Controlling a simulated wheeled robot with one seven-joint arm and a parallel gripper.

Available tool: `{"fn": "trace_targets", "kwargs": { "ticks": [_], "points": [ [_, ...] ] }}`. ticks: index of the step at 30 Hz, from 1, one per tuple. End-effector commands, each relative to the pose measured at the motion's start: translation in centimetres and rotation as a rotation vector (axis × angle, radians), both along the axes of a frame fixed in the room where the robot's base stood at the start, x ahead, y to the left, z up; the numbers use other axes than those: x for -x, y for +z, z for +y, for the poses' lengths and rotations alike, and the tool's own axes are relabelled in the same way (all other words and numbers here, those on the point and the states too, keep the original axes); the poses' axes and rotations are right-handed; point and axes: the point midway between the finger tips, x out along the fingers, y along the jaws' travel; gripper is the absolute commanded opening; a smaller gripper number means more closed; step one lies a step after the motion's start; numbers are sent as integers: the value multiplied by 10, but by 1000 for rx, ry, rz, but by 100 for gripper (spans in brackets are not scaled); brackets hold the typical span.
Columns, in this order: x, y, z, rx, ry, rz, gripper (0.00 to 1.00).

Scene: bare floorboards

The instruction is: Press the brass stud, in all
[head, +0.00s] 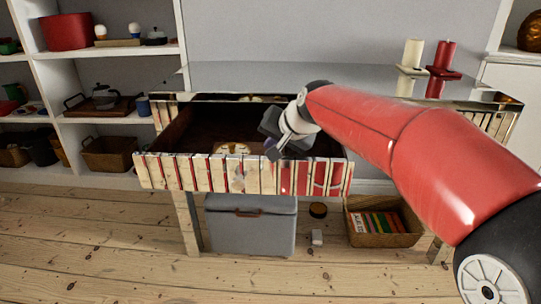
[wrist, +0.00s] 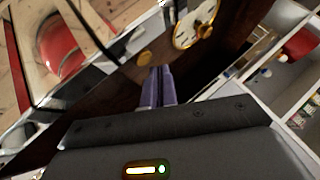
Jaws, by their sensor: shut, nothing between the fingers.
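A wide table has an open drawer (head: 243,174) with a cream-and-red striped front and a dark brown inside. My gripper (head: 272,152) reaches down into the drawer near its front right part; its purple fingers are shut and empty. In the wrist view the shut fingertips (wrist: 160,70) point at the dark interior.
The glossy tabletop (head: 300,75) overhangs the drawer. A cream candle (head: 413,53) and a red candle (head: 444,54) stand on it at right. Shelves stand at left.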

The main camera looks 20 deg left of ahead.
Motion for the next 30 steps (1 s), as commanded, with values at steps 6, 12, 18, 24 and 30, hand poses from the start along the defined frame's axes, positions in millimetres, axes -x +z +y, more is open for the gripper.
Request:
{"fn": "trace_targets", "kwargs": {
  "ticks": [6, 12, 18, 24, 30],
  "points": [
    [0, 0, 0, 0, 0, 0, 0],
    [0, 0, 0, 0, 0, 0, 0],
    [0, 0, 0, 0, 0, 0, 0],
    [0, -2, 0, 0, 0, 0, 0],
    [0, -9, 0, 0, 0, 0, 0]
  ]
}}
